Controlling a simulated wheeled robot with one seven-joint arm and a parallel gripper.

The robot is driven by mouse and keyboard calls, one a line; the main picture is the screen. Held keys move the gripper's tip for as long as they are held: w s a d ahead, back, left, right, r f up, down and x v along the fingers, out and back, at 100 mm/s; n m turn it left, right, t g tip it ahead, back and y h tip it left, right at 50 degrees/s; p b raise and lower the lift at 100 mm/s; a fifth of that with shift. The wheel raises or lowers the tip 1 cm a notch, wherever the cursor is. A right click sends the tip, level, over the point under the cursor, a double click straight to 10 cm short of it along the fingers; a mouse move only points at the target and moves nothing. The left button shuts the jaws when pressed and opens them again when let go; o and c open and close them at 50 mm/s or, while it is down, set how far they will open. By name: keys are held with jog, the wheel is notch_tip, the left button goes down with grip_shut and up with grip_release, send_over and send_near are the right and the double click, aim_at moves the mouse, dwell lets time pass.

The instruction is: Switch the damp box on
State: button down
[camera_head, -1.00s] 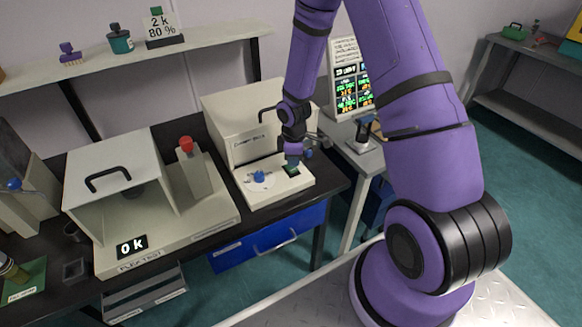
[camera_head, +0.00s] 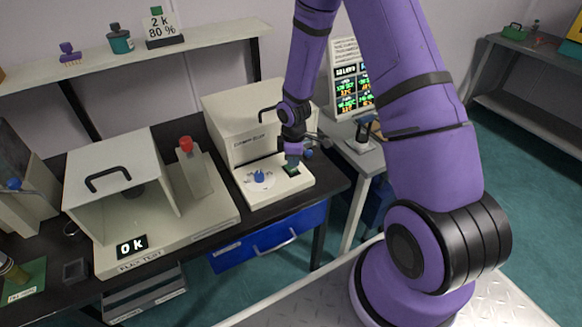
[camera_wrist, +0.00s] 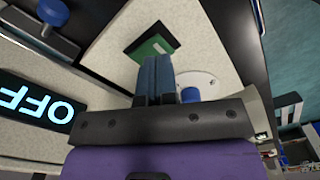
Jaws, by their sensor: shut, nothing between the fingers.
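The damp box (camera_head: 240,125) is a cream cabinet on the dark bench, with a low front panel (camera_head: 272,190). The panel carries a dial with a blue knob (camera_head: 259,177) and, right of it, a green switch in a dark frame (camera_head: 292,170). The wrist view shows the green switch (camera_wrist: 152,48) just beyond my fingertips. A display (camera_wrist: 38,103) there reads OFF, upside down. My gripper (camera_head: 292,162) is shut and empty, pointing down over the switch; the wrist view shows its fingers (camera_wrist: 156,66) together. I cannot tell whether they touch the switch.
A cream tester (camera_head: 125,195) with a "0 k" display and a red-topped post (camera_head: 187,145) stands left of the damp box. A lit screen (camera_head: 350,90) stands at the right. A shelf (camera_head: 215,33) runs behind, and a blue drawer (camera_head: 268,242) is below the bench.

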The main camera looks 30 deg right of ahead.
aim_at(293, 170)
jog(key=shift+f, duration=1.3)
dwell(0.7)
jog(key=shift+r, duration=3.5)
